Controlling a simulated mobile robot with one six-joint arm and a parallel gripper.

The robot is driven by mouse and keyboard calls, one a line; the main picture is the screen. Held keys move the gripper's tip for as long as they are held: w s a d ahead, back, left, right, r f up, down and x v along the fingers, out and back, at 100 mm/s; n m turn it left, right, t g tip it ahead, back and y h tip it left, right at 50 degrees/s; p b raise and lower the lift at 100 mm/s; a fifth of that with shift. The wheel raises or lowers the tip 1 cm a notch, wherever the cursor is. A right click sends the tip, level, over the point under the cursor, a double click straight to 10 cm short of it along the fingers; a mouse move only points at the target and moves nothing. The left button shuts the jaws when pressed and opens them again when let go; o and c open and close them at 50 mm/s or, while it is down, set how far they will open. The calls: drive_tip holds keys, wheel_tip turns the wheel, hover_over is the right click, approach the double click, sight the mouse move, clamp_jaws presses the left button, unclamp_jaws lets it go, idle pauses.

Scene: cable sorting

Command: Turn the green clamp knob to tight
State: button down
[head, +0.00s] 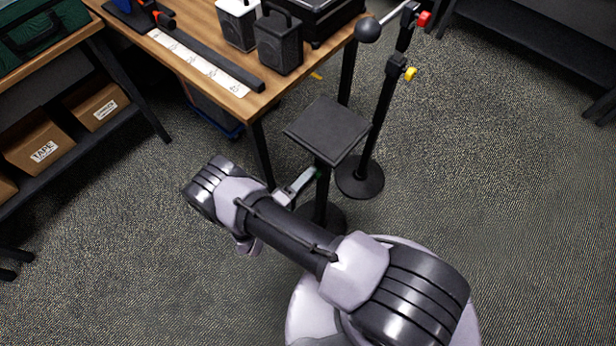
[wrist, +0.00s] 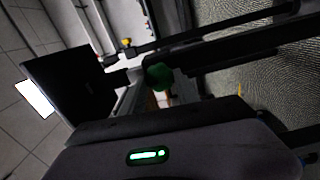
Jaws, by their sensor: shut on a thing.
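The green clamp knob (wrist: 160,76) sits on the side of a black stand's pole. In the wrist view it shows between the fingers of my gripper (wrist: 155,88), which is shut on it. In the head view my gripper (head: 302,183) reaches the pole just below the stand's square black top plate (head: 328,130). Only a sliver of green (head: 318,173) shows there. The plate also shows in the wrist view (wrist: 68,85). The knob's marking and how far it is turned cannot be made out.
Behind stands another black stand with a red knob (head: 424,18), a yellow knob (head: 410,73) and a grey ball (head: 367,29). A wooden table (head: 180,65) with black and white speakers is close on the left. Carpet to the right is clear.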

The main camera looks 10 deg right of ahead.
drive_tip(key=shift+m, duration=0.5)
idle(0.3)
drive_tip(key=c, duration=0.9)
unclamp_jaws()
drive_tip(key=shift+a, duration=0.1)
drive_tip(key=p+v, duration=0.2)
drive_tip(key=v, duration=1.5)
drive_tip(key=shift+s, duration=0.15)
